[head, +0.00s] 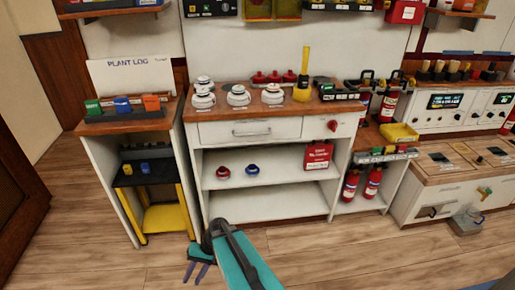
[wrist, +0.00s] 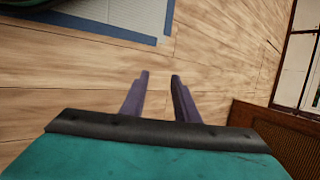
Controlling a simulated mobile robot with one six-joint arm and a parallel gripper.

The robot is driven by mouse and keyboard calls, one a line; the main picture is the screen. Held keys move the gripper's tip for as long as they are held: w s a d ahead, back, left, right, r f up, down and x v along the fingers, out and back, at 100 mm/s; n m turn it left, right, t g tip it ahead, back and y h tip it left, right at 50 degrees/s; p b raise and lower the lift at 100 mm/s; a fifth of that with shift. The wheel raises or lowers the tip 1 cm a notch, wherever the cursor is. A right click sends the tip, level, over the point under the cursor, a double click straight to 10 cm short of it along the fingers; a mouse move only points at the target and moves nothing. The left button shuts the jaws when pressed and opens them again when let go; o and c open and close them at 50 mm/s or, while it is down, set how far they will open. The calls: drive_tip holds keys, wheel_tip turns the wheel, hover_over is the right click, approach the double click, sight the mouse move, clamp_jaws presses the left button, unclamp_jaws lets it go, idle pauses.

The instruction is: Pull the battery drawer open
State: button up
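A white drawer front with a grey bar handle (head: 251,132) is under the top of the middle cabinet; it looks shut. A low cabinet at the right has another front with a dark handle (head: 434,211). I cannot read a label that tells which one is the battery drawer. My gripper (head: 198,271) is low over the floor in front of the left cabinet, well apart from both handles. In the wrist view my gripper (wrist: 160,85) shows two purple fingers, spread apart with nothing between them.
A grey box (head: 467,223) is on the floor by the low right cabinet. The wooden floor in front is mostly clear.

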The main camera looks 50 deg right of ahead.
drive_tip(key=w+d+r+m+t+b, duration=0.25)
drive_tip(key=d+r+t, duration=0.2)
drive_tip(key=d, duration=0.45)
drive_tip(key=w+d+r+m+t+b, duration=0.1)
drive_tip(key=w+d+r+t+b, duration=0.3)
drive_tip(key=d, duration=0.5)
drive_tip(key=w+d+r+m+t+b, duration=0.1)
drive_tip(key=w+d+r+m+t, duration=0.1)
drive_tip(key=w+d+r, duration=0.5)
drive_tip(key=s+d+r+m+t+h+b, duration=0.1)
drive_tip(key=s+d+r+t+b, duration=0.1)
drive_tip(key=s+d+r, duration=0.3)
drive_tip(key=s+d+r+t+h+b, duration=0.2)
drive_tip(key=s+d+r, duration=0.3)
drive_tip(key=d, duration=0.7)
drive_tip(key=s+d+r+m+t+h+b, duration=0.1)
drive_tip(key=s+d+r+t+h+b, duration=0.1)
drive_tip(key=s+d+r+t, duration=0.2)
drive_tip(key=s+d+r, duration=0.1)
drive_tip(key=d+r, duration=0.2)
drive_tip(key=d, duration=0.1)
drive_tip(key=shift+d+r+m, duration=0.3)
drive_tip(key=shift+m, duration=0.05)
drive_tip(key=shift+w+b, duration=0.1)
drive_tip(key=shift+b, duration=0.2)
